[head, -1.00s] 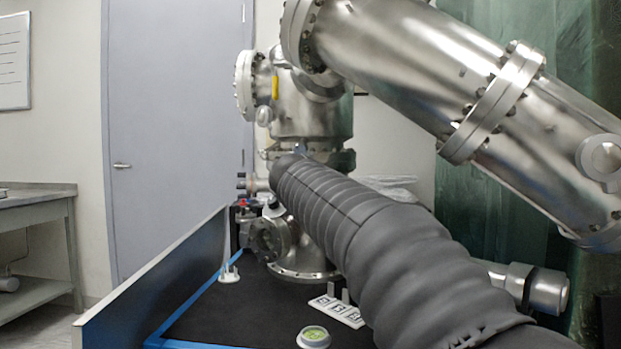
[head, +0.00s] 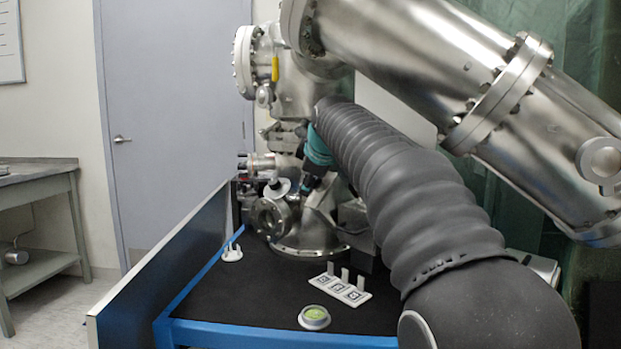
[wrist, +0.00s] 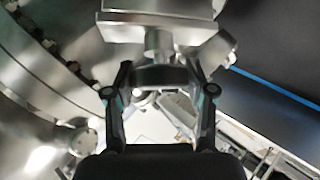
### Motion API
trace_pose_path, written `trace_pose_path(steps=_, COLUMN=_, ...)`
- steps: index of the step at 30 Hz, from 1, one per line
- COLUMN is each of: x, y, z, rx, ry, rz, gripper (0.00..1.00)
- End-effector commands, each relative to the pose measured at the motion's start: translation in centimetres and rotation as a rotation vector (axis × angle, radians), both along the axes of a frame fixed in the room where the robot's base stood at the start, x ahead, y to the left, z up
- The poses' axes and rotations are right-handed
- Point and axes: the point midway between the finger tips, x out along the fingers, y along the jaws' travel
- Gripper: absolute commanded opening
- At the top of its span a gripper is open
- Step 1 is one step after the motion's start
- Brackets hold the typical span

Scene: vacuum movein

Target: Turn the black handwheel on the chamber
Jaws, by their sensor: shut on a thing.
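The black handwheel (wrist: 165,77) shows in the wrist view as a dark rim below a metal stem and block. My gripper (wrist: 160,70) has one finger on each side of it and is shut on its rim. In the head view, my gripper (head: 306,187) is low in front of the steel chamber (head: 297,88), behind the round flanged port. The handwheel cannot be made out there; my arm and gripper cover much of that area.
A large steel pipe (head: 420,65) crosses above my arm. A white numbered rack (head: 340,290) and a round green-topped dish (head: 314,317) stand on the black bench top (head: 260,290). A dark panel (head: 165,270) edges the bench at left.

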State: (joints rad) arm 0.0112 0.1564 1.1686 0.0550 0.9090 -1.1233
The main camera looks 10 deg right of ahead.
Motion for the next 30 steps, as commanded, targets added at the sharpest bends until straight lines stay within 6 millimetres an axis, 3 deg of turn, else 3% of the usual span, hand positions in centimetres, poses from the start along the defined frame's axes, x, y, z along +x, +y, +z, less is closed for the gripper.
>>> trace_pose_path(steps=12, x=0.05, y=-0.08, z=-0.08, rx=-0.080, ry=0.129, rz=0.148, gripper=0.20)
trace_pose_path(steps=30, x=0.00, y=-0.06, z=-0.12, rx=-0.094, ry=0.152, rz=0.174, gripper=0.20)
